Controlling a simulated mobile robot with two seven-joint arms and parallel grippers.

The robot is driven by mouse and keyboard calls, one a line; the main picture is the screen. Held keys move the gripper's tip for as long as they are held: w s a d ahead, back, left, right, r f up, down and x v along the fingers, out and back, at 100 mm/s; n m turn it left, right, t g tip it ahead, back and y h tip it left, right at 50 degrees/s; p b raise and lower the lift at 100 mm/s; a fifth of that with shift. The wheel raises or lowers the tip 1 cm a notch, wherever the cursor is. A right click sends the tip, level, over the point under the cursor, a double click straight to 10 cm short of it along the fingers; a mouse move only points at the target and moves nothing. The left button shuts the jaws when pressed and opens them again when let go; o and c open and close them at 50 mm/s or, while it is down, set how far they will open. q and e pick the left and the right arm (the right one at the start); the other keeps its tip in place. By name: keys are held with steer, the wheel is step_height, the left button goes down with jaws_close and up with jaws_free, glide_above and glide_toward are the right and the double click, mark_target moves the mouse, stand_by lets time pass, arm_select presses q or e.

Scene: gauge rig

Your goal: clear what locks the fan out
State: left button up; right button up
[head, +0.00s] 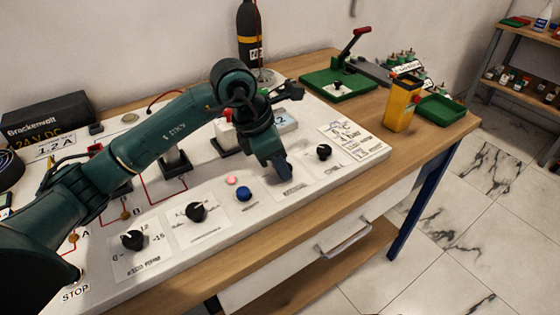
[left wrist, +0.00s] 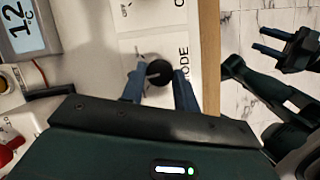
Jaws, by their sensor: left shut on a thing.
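My left gripper (head: 284,172) points down at the white panel (head: 95,243), right of the blue button (head: 243,194). In the left wrist view, its two fingers (left wrist: 158,86) are shut on a black knob (left wrist: 158,72) beside the printed word MODE. The gripper hides this knob in the head view. A lit red lamp (head: 231,180) sits just above the blue button. My right gripper (left wrist: 262,40) shows at the right of the left wrist view, over the floor, its fingers apart and empty. I cannot tell for sure which thing is the fan.
Other black knobs stand on the panel, one (head: 323,151) to the right and one (head: 196,211) to the left. A display (head: 285,120) is behind my wrist. A yellow container (head: 401,104) and a green tray (head: 442,110) stand on the right of the wooden table (head: 440,140).

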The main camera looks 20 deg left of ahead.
arm_select(q)
steer(key=n+b, duration=0.1)
steer(key=n, duration=0.1)
steer(key=shift+d+n+t+y, duration=0.1)
steer(key=shift+n+t+y, duration=0.2)
steer(key=shift+t+y, duration=0.1)
steer(key=shift+s+d+n+t+y+b, duration=0.1)
steer(key=shift+n+t+y+b, duration=0.45)
steer(key=shift+n, duration=0.65)
steer(key=shift+n+b, duration=0.4)
steer(key=shift+n, duration=0.3)
steer(key=shift+d+n+y+b, duration=0.1)
steer(key=shift+n+y+b, duration=0.3)
steer(key=shift+n, duration=0.5)
arm_select(e)
steer(key=shift+s+d+f+t, duration=0.2)
steer(key=shift+d+t, duration=0.15)
steer(key=shift+t, duration=0.15)
arm_select(q)
steer(key=shift+n, duration=0.3)
arm_select(e)
steer(key=shift+d, duration=0.15)
arm_select(q)
steer(key=o, duration=1)
steer(key=shift+c, duration=0.2)
